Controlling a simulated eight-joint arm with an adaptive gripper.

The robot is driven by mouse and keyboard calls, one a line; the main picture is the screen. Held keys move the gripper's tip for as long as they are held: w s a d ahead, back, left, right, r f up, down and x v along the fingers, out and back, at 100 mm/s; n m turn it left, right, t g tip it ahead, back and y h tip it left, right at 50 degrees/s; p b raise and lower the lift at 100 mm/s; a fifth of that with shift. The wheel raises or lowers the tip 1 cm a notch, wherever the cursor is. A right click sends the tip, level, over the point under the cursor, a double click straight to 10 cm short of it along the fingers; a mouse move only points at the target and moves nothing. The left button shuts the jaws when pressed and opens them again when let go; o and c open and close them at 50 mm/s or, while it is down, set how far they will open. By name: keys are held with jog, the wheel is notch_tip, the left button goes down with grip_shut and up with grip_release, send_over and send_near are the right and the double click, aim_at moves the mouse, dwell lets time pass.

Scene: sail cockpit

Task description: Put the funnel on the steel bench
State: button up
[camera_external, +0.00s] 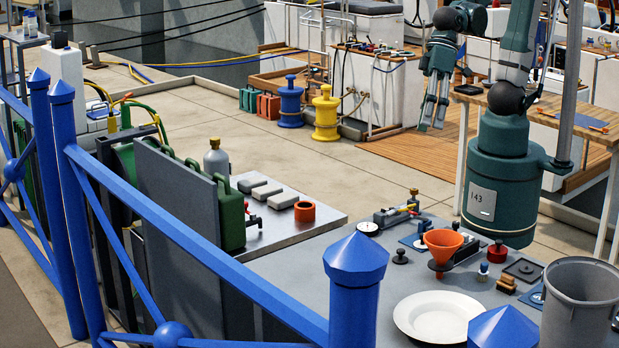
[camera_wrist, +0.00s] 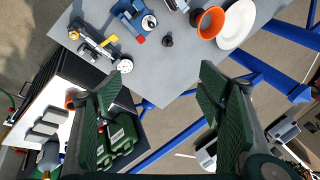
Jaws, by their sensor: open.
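The orange funnel (camera_external: 443,243) stands upright, wide mouth up, on the grey worktop (camera_external: 340,270) among small hardware. In the wrist view the funnel (camera_wrist: 208,22) is near the top, right of centre. A pale, shiny surface that looks like the steel bench (camera_external: 290,234) lies left of that worktop; part of it shows at the left of the wrist view (camera_wrist: 62,88). My gripper (camera_external: 433,117) hangs high, beyond and above the worktop, well apart from the funnel. Its fingers (camera_wrist: 160,75) are spread wide with nothing between them.
A white plate (camera_external: 437,316) and grey bucket (camera_external: 580,305) are near the funnel. A blue railing (camera_external: 200,240) runs along the front. The bench's front right is bare.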

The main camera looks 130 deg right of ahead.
jog(key=s+d+r+n+t+h, duration=0.1)
jog(key=s+d+n+t, duration=0.1)
jog(key=s+d+n, duration=0.5)
jog(key=shift+s+d+r+n+h, duration=0.15)
jog(key=shift+s+r+n+h, duration=0.3)
jog(key=shift+s, duration=1.5)
jog(key=shift+f, duration=0.1)
jog(key=shift+o, duration=1.4)
